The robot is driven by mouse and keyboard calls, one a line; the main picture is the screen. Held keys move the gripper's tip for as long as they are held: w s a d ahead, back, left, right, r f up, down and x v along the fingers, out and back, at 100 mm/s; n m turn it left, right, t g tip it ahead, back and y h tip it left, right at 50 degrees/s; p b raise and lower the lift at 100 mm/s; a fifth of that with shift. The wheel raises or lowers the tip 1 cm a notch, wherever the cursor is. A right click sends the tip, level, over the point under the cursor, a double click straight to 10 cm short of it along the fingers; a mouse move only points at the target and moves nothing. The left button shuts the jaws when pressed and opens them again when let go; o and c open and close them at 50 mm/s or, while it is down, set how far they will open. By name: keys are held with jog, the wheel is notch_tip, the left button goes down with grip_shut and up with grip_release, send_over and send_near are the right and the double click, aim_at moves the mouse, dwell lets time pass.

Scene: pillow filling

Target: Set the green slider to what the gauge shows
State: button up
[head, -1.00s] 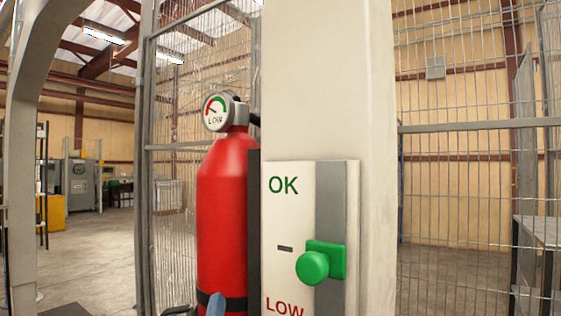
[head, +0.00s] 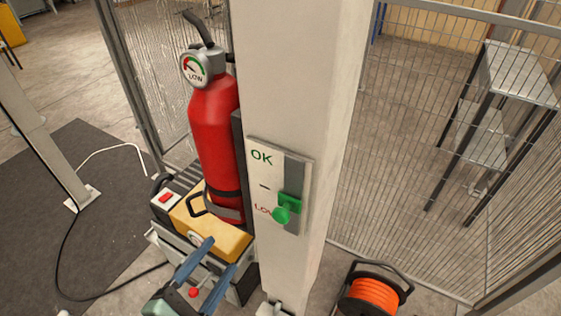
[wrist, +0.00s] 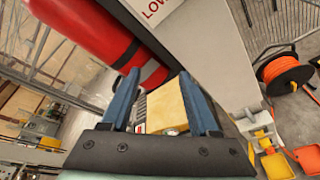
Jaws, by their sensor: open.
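A white panel (head: 262,172) on the pale post reads OK at the top, a dash in the middle and LOW at the bottom. My gripper (head: 220,253) is open and empty, below and left of the slider, also in the wrist view (wrist: 158,78).
A yellow-topped machine (head: 220,240) stands under the extinguisher, behind my gripper. The post (head: 298,70) stands right of the extinguisher. An orange cable reel (head: 374,293) is on the floor at right. Wire mesh fencing (head: 420,190) and a metal shelf (head: 515,75) are beyond.

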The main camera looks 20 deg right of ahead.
aim_at(278, 219)
jog(key=s+d+r+n+h+p, duration=0.2)
jog(key=s+r+n+h+p, duration=0.2)
jog(key=s+r+n+p, duration=0.55)
jog(key=shift+m+t, duration=0.3)
jog(key=shift+m, duration=0.55)
jog(key=p+x, duration=0.5)
jog(key=x, duration=0.7)
jog(key=shift+w+d+r, duration=0.15)
jog(key=shift+w+d, duration=0.05)
jog(key=shift+w, duration=0.15)
jog(key=shift+c, duration=0.2)
grip_shut()
